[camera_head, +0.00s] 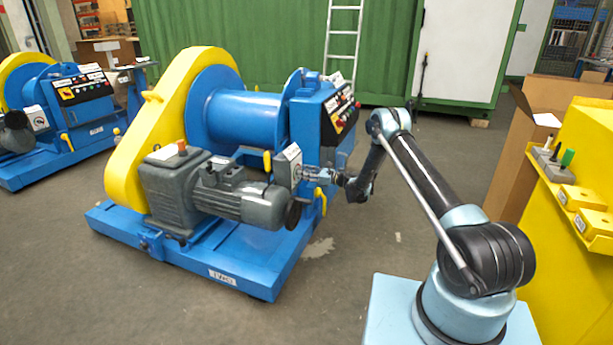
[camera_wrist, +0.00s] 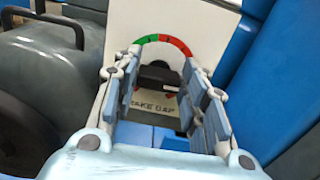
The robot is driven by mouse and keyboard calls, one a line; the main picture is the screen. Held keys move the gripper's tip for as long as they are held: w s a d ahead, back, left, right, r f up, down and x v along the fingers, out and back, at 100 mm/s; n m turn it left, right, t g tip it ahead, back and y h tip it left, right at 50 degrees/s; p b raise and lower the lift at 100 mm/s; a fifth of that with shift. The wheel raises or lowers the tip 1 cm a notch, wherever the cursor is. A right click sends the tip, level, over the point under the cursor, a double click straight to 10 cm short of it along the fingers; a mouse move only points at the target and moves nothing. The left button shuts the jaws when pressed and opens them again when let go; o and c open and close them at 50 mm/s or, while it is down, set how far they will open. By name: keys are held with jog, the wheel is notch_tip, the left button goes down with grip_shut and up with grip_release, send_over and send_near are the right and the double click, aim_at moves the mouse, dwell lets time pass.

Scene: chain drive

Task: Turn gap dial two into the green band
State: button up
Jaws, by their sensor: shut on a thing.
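The gap dial is a black knob (camera_wrist: 160,74) on a white plate (camera_wrist: 120,32) lettered "…AKE GAP" in the wrist view. A coloured arc (camera_wrist: 165,40) curves above the knob, green on its left and red on its right. My gripper (camera_wrist: 163,60) has its fingers on either side of the knob and is shut on it. The fingers hide the arc's ends, and I cannot tell where the knob points. In the head view my gripper (camera_head: 322,174) reaches the pale dial box (camera_head: 287,164) on the nearer blue and yellow machine (camera_head: 257,118).
A grey motor (camera_head: 238,203) sits left of the dial box. A control panel (camera_head: 337,112) with a red switch is above. A similar machine (camera_head: 58,108) stands far left. A yellow stand (camera_head: 583,235) with blocks and boxes (camera_head: 540,130) are at right. Floor between is clear.

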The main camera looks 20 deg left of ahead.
jog(key=shift+s+f+n, duration=0.1)
jog(key=shift+f+n, duration=0.15)
jog(key=shift+n, duration=4.6)
jog(key=shift+s+f+n, duration=0.1)
jog(key=shift+f+n, duration=0.2)
jog(key=shift+n, duration=4.6)
jog(key=shift+s+f+n, duration=0.1)
jog(key=shift+f+n, duration=0.15)
jog(key=shift+n, duration=4.6)
jog(key=o, duration=1.1)
jog(key=shift+f, duration=0.1)
jog(key=shift+w, duration=0.1)
